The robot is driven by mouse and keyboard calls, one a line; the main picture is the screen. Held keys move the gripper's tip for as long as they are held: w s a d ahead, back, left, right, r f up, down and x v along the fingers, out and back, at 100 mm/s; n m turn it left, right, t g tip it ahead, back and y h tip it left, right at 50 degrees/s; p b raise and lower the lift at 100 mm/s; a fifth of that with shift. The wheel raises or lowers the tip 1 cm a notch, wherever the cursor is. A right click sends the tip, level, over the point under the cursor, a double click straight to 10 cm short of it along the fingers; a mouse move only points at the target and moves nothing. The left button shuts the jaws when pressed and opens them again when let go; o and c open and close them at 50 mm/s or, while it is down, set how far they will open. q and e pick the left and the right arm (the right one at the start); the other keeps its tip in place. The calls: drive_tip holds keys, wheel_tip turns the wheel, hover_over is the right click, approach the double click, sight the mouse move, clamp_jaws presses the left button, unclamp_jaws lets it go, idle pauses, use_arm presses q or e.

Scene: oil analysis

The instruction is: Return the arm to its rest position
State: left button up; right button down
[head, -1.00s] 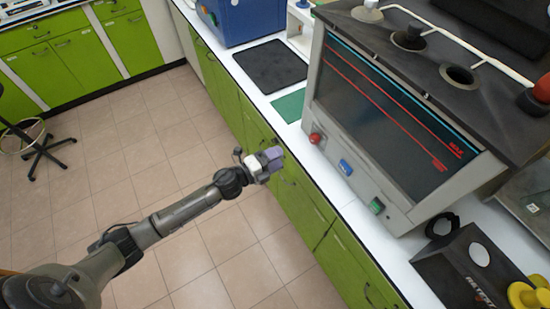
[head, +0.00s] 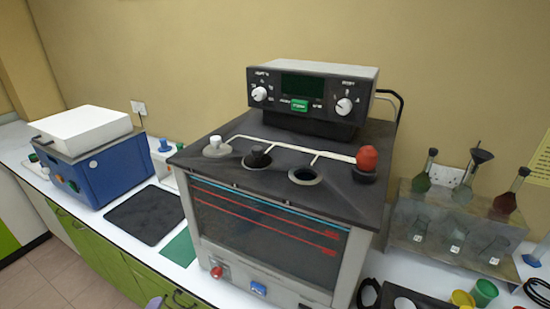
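Only a small purple-grey tip of my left gripper (head: 156,302) shows at the bottom edge of the head view, in front of the green cabinets. The rest of that arm is outside the picture. Too little of the gripper shows to tell whether it is open or shut. My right gripper and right arm are not in view.
A large grey analyser (head: 270,225) with a control box (head: 310,90) on top fills the middle of the white counter. A blue device (head: 95,170), a black mat (head: 146,214) and a green mat (head: 180,248) lie left. A glassware rack (head: 455,225) stands right.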

use_arm(q)
drive_tip(key=s+d+r+n+g, duration=0.1)
drive_tip(key=s+d+n+g, duration=0.25)
drive_tip(key=s, duration=0.45)
drive_tip(key=s+d+n+g, duration=0.2)
drive_tip(key=s+n+g, duration=0.15)
drive_tip(key=s, duration=0.45)
drive_tip(key=s+d+r+n+g, duration=0.1)
drive_tip(key=s+d+n+g, duration=0.15)
drive_tip(key=s+n, duration=0.35)
drive_tip(key=s+d+f+g, duration=0.25)
drive_tip(key=s+f, duration=0.25)
drive_tip(key=s, duration=0.8)
wheel_tip(320, 180, up, 29)
drive_tip(key=w+p, duration=0.1)
drive_tip(key=p, duration=2.9)
drive_tip(key=shift+a+r+h, duration=0.15)
drive_tip(key=shift+r+h, duration=0.05)
drive_tip(key=shift+h, duration=0.2)
